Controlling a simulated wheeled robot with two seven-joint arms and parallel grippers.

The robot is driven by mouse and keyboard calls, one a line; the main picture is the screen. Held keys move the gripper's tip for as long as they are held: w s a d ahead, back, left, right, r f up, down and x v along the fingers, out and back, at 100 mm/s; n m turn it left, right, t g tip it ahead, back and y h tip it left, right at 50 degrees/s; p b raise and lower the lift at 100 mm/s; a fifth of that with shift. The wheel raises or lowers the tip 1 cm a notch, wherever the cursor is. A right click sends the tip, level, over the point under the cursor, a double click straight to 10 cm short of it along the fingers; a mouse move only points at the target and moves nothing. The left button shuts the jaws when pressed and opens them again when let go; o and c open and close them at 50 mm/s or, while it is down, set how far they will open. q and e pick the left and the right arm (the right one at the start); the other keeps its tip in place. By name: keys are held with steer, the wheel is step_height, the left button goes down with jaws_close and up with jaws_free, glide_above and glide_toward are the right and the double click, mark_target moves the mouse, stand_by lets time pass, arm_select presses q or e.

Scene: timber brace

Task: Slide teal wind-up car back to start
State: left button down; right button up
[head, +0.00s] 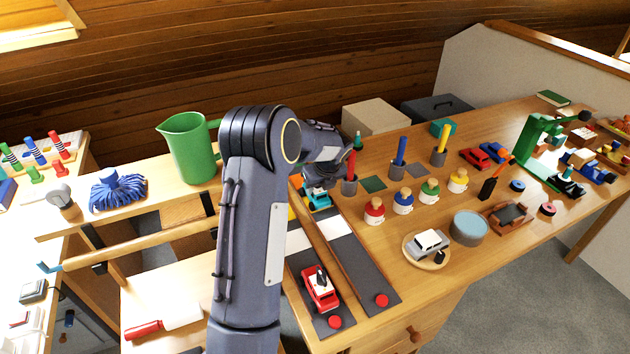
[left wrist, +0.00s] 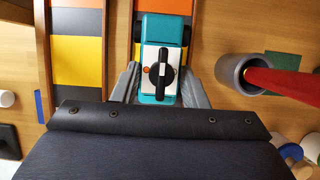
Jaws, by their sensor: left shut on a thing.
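The teal wind-up car (head: 318,199) is at the far end of the right lane, partly hidden under my left gripper. In the left wrist view the teal car (left wrist: 160,30) has a white top with a black wind-up key. My left gripper (left wrist: 161,88) has one finger on each side of the car and is shut on it. In the head view my left gripper (head: 320,184) is largely hidden by its own wrist. The two-lane track (head: 349,252) has white and dark near sections and coloured far bands. My right gripper is not in view.
A red car (head: 320,288) stands at the near end of the left lane. Red knobs (head: 381,300) mark the lane ends. A wooden rail (head: 322,238) divides the lanes. A grey cup with a red stick (head: 350,184) stands close right of my gripper; peg figures (head: 375,212) stand nearby.

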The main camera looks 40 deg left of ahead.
arm_select(q)
steer(key=s+d, duration=0.4)
steer(key=d, duration=0.4)
steer(key=s+d+b, duration=0.1)
steer(key=s+d, duration=0.3)
steer(key=d, duration=0.4)
steer(key=s+d+b, duration=0.1)
steer(key=s+d, duration=0.4)
steer(key=d, duration=0.4)
steer(key=shift+s+d, duration=0.15)
steer(key=shift+d, duration=0.2)
steer(key=c, duration=1.2)
jaws_free()
steer(key=o, duration=0.4)
steer(key=shift+s, duration=0.1)
steer(key=shift+c, duration=0.2)
